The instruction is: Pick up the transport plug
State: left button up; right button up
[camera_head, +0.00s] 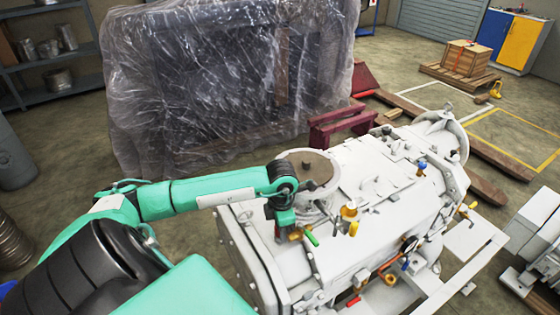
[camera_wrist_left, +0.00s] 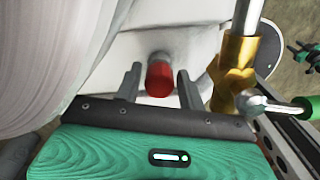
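The transport plug, a round red cap (camera_wrist_left: 160,79), sticks out from a pale housing in the left wrist view. My left gripper (camera_wrist_left: 158,88) is open, with one grey finger on each side of the plug. Gaps show between the plug and both fingers, so it is not gripped. In the head view my left gripper (camera_head: 284,232) points down at the near side of the large white screw vacuum machine (camera_head: 345,220). The plug is hidden there behind the gripper and machine. My right gripper does not show.
A brass valve (camera_wrist_left: 232,75) with a green handle (camera_wrist_left: 312,108) stands close right of the gripper in the wrist view. A large rounded pale part (camera_wrist_left: 50,50) is close on the left. Other brass valves (camera_head: 349,212) sit on the machine. A plastic-wrapped crate (camera_head: 220,80) stands behind.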

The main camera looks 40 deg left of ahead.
pick_arm(q)
jog(key=c, duration=0.7)
